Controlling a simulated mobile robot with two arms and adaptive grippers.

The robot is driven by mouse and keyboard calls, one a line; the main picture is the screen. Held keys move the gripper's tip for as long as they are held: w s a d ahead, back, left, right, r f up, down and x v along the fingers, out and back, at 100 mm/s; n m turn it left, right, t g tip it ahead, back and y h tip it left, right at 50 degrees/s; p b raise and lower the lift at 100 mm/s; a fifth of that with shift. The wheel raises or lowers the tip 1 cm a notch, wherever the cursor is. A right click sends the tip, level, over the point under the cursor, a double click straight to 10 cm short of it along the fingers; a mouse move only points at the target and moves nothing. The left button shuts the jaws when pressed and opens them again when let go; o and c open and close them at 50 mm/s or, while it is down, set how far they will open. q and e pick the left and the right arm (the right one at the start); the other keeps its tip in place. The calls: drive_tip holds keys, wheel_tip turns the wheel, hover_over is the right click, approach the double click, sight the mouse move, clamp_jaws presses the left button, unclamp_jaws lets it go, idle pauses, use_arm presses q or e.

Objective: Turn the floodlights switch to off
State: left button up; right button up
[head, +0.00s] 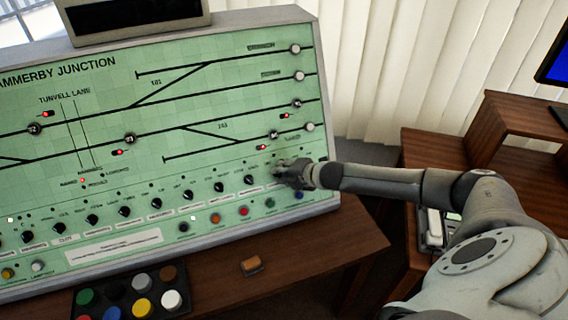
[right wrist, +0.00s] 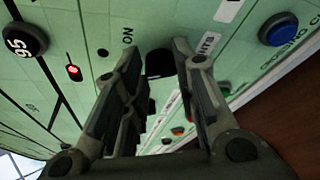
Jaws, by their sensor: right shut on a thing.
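The green control panel (head: 225,150) shows a row of small black rotary switches along its lower part. My right gripper (head: 281,172) is at the right end of that row, against the panel face. In the right wrist view its two fingers (right wrist: 158,78) are on either side of a black switch knob (right wrist: 159,62), shut on it. A label ending in "GHTS" (right wrist: 207,44) is partly hidden by a finger, and "ON" (right wrist: 128,38) is printed beside the knob. The knob's pointer direction cannot be made out. My left gripper is not in view.
Coloured push buttons, including a blue one (right wrist: 278,29), sit near the held knob. A wooden desk (head: 320,245) holds the panel, a tray of coloured discs (head: 103,305) and a small orange-brown block (head: 251,266). A wooden cabinet (head: 500,150) stands at the right.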

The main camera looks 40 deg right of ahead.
drive_tip(key=shift+r+n+p, duration=0.2)
drive_tip(key=shift+n+p, duration=0.6)
drive_tip(key=shift+p, duration=0.4)
drive_tip(key=shift+f, duration=0.2)
drive_tip(key=o, duration=1)
drive_tip(key=shift+a, duration=0.1)
drive_tip(key=v, duration=1.2)
drive_tip(key=shift+w+a+r, duration=0.15)
drive_tip(key=shift+w+r, duration=0.05)
drive_tip(key=shift+r, duration=0.05)
